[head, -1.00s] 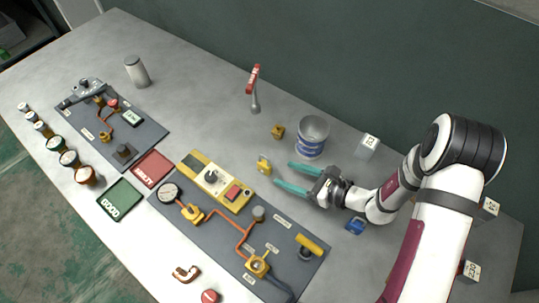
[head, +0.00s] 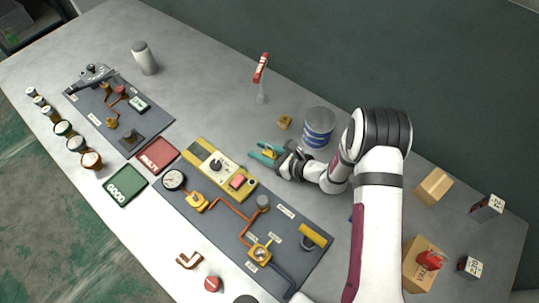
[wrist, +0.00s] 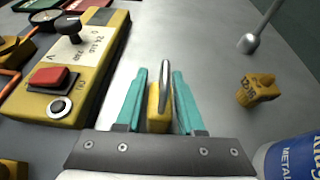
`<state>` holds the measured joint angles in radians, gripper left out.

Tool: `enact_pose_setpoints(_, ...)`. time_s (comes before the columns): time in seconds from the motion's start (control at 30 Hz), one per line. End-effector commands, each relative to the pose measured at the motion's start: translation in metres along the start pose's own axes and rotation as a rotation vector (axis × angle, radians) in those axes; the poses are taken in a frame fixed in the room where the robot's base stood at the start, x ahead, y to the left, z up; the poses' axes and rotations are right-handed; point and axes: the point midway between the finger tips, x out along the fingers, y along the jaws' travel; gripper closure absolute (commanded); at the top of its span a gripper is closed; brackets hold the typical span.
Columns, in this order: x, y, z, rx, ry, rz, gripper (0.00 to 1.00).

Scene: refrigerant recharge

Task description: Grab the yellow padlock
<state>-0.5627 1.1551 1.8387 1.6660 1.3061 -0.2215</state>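The yellow padlock (wrist: 159,108) with a grey shackle is between the two teal fingers of my gripper (wrist: 160,85) in the wrist view. Narrow gaps show on both sides of its body near the finger bases, so the gripper looks open around it. In the head view, my gripper (head: 257,151) is low over the table, pointing left, and a bit of the padlock (head: 268,153) shows between the fingers. The rest of the padlock is hidden there.
A yellow control box (head: 219,170) with a red button lies left of the gripper.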

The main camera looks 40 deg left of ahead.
Motion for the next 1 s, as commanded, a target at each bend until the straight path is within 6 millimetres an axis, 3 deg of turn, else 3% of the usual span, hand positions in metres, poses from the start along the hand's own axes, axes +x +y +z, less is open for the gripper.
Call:
enact_pose_setpoints(0.03,0.000,0.000,0.000,0.000,0.000,0.000,0.73)
enact_pose_setpoints(0.2,0.000,0.000,0.000,0.000,0.000,0.000,1.00)
enact_pose_setpoints(0.6,-0.001,0.000,0.001,-0.001,-0.001,0.000,1.00)
enact_pose_setpoints(0.77,-0.005,-0.001,0.013,-0.003,-0.002,-0.001,1.00)
enact_pose_setpoints(0.93,-0.019,-0.002,0.041,-0.003,-0.002,-0.003,1.00)
enact_pose_setpoints(1.0,-0.037,-0.008,0.042,0.000,-0.001,-0.005,1.00)
